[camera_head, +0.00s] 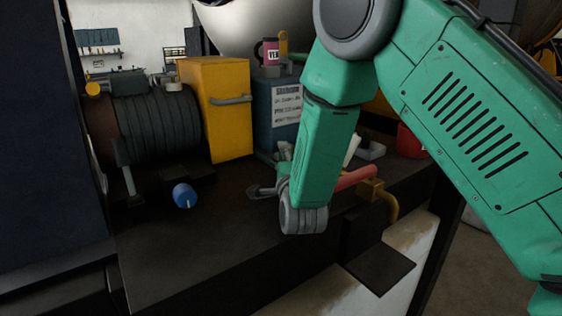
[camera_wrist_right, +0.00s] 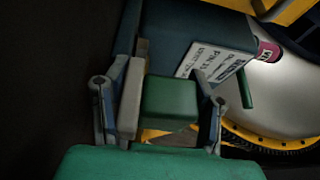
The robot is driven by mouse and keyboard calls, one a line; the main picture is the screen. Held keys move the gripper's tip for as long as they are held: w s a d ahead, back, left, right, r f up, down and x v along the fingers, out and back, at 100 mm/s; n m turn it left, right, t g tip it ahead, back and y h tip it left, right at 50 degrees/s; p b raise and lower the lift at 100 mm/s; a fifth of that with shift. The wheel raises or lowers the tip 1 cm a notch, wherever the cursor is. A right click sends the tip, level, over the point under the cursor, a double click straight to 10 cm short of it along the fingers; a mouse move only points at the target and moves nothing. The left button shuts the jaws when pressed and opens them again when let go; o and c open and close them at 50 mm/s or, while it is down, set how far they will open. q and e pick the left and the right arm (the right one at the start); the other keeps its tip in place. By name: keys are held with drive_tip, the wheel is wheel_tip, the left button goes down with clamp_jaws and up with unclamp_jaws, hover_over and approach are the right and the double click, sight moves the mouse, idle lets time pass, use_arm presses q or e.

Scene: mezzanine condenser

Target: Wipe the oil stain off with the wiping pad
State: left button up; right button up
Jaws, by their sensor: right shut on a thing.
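My right arm comes in from the right in the head view. My right gripper (camera_wrist_right: 172,82) shows in the wrist view with its fingers on both sides of a green block, which looks like the wiping pad (camera_wrist_right: 169,103). It is shut on this block. In the head view the gripper (camera_head: 268,178) is mostly hidden behind my green forearm, low over the dark bench top (camera_head: 215,235). I cannot make out the pad there, nor a distinct oil stain on the dark surface. My left gripper is not in view.
A ribbed motor (camera_head: 158,125), a yellow box (camera_head: 222,110) and a blue box with a white label (camera_head: 275,110) stand along the back. A blue cylinder (camera_head: 184,195) lies at left. The front left of the bench is clear.

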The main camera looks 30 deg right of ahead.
drive_tip(key=r, duration=0.1)
drive_tip(key=r+p, duration=0.1)
drive_tip(key=r, duration=0.1)
drive_tip(key=r+p, duration=0.1)
drive_tip(key=r, duration=0.1)
drive_tip(key=shift+a+r, duration=0.1)
drive_tip(key=shift+a, duration=0.15)
drive_tip(key=shift+d+r, duration=0.15)
drive_tip(key=shift+r, duration=0.35)
drive_tip(key=shift+r, duration=1.55)
drive_tip(key=shift+f, duration=0.1)
